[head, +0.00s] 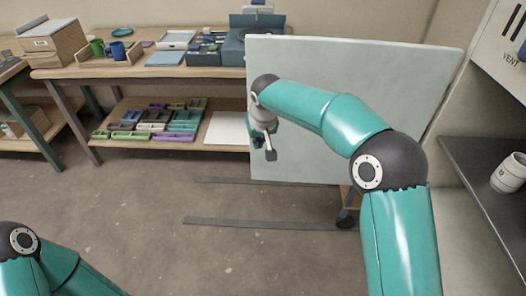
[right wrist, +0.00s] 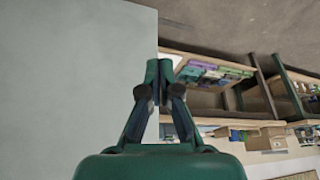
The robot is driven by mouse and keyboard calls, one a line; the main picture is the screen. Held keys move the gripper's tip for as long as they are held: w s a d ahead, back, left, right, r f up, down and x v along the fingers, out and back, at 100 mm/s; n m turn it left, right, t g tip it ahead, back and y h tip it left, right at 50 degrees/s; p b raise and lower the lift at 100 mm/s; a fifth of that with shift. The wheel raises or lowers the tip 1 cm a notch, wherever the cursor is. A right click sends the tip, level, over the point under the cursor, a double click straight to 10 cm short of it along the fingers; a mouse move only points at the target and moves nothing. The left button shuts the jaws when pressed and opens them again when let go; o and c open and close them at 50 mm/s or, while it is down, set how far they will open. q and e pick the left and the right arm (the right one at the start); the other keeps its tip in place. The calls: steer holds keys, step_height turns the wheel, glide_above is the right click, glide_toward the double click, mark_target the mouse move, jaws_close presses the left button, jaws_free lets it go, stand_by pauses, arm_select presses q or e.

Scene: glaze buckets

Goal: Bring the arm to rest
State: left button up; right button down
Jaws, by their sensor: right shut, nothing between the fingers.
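My right gripper (head: 264,150) hangs at the end of my teal right arm in front of the left edge of a large pale board. It points downward and holds nothing. In the right wrist view its two fingers (right wrist: 158,72) meet at the tips, so it is shut. My left arm shows only as teal links at the lower left of the head view; its gripper is out of the picture.
The pale board (head: 400,80) stands on a wheeled base close behind my right arm. A wooden workbench (head: 75,72) with trays and cups is at the back left. A white container (head: 508,174) sits on a dark shelf (head: 490,160) at right. The floor at centre left is clear.

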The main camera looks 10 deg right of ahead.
steer(key=s+d+f+m+g+y+p, duration=0.1)
steer(key=s+d+f+g+p, duration=0.15)
steer(key=s+f, duration=0.6)
steer(key=s+d+f+g+p, duration=0.1)
steer(key=s+d+f+g, duration=0.15)
steer(key=s+f, duration=0.6)
steer(key=s+a+f+y, duration=0.1)
steer(key=s+a+f, duration=0.1)
steer(key=s, duration=0.4)
steer(key=s+a+f+m+y, duration=0.1)
steer(key=s+a+f, duration=0.1)
steer(key=s+f, duration=0.2)
steer(key=s+a+f+t, duration=0.1)
steer(key=s+a+f, duration=0.1)
steer(key=s, duration=0.6)
steer(key=shift+a+f+y+p, duration=0.35)
steer(key=shift+f+y+p, duration=0.1)
steer(key=shift+f, duration=0.35)
steer(key=shift+s+d+m, duration=0.1)
steer(key=shift+d+m, duration=0.05)
steer(key=shift+m, duration=0.15)
